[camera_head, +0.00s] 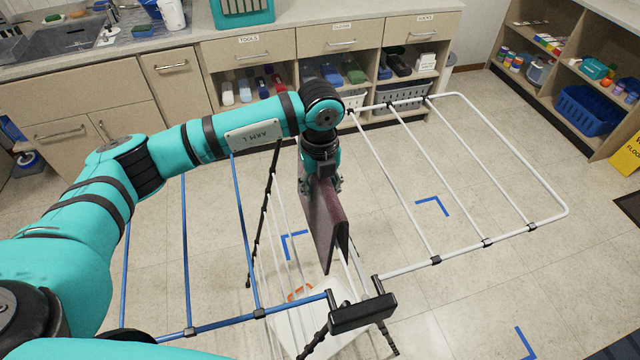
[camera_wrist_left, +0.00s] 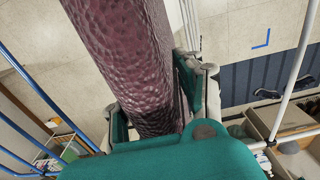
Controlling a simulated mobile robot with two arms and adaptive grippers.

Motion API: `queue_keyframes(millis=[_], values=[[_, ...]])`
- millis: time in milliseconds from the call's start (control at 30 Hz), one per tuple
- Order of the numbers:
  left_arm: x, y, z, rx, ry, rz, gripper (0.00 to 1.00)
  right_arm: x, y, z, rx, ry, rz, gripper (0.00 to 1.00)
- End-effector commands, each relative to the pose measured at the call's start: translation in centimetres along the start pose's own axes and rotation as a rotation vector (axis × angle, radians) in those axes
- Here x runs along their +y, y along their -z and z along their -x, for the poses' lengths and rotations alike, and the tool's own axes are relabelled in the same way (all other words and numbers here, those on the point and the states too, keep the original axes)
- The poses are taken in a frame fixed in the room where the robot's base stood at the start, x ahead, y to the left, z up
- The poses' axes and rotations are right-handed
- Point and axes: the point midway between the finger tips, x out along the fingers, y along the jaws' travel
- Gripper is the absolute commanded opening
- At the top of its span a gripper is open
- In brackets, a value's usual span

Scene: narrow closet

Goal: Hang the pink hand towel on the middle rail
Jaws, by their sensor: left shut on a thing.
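The hand towel, a dark pink, textured, folded cloth (camera_head: 325,225), hangs from my left gripper (camera_head: 320,184) above the centre of a drying rack. In the left wrist view the towel (camera_wrist_left: 128,60) runs between the two fingers of the left gripper (camera_wrist_left: 155,110), which is shut on it. The rack has a blue left wing (camera_head: 187,255), a white right wing (camera_head: 465,150) and a middle section with several thin pale rails (camera_head: 284,237). The towel covers part of this section; I cannot tell whether it touches a rail. My right gripper is out of view.
A black hinge block (camera_head: 362,314) sits at the rack's near end. A counter with drawers (camera_head: 240,52) and open shelves runs along the back. Shelving with a blue basket (camera_head: 588,110) and a yellow sign (camera_head: 627,158) stand at the right. Floor right of the rack is mostly clear.

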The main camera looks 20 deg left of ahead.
Motion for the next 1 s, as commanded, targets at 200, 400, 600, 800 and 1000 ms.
queue_keyframes(millis=[200, 400, 600, 800, 1000], values=[[0.0, 0.0, -1.4, 0.000, 0.001, 0.000, 0.00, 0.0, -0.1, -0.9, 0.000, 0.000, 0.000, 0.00], [-0.1, 0.0, -2.5, 0.001, 0.002, 0.000, 0.00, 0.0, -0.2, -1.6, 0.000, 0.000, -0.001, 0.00], [-0.1, 0.0, -3.7, 0.000, 0.002, 0.000, 0.00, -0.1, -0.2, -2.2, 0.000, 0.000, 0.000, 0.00], [0.0, 0.0, -4.8, 0.000, 0.001, 0.000, 0.00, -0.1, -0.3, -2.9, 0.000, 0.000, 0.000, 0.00], [-0.1, 0.0, -6.0, 0.000, 0.001, 0.000, 0.00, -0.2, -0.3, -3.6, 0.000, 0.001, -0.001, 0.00]])
